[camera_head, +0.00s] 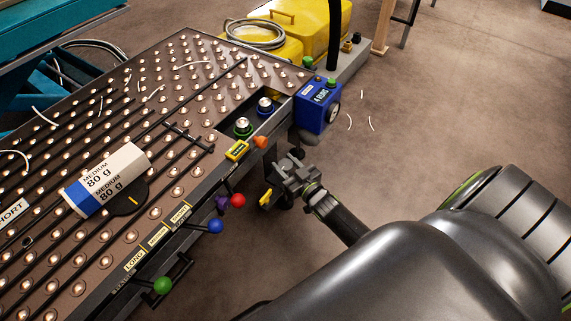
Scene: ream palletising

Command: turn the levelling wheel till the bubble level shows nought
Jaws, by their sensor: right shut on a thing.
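My right gripper (279,183) reaches in from the lower right and is shut at the table's near right corner, just outside the edge. It is shut on what looks like the levelling wheel, which the jaws and wrist mostly hide. A small yellow piece (266,198) shows beside the jaws. A small yellow block (237,151) on the table rim looks like the bubble level; its bubble is too small to read. My left gripper is not in view.
The ball-studded table (200,65) carries a MEDIUM 80 g ream (107,178). Red (238,200), blue (215,226) and green (163,285) knobs and an orange one (261,141) line the edge. A blue instrument box (318,105) stands at the corner.

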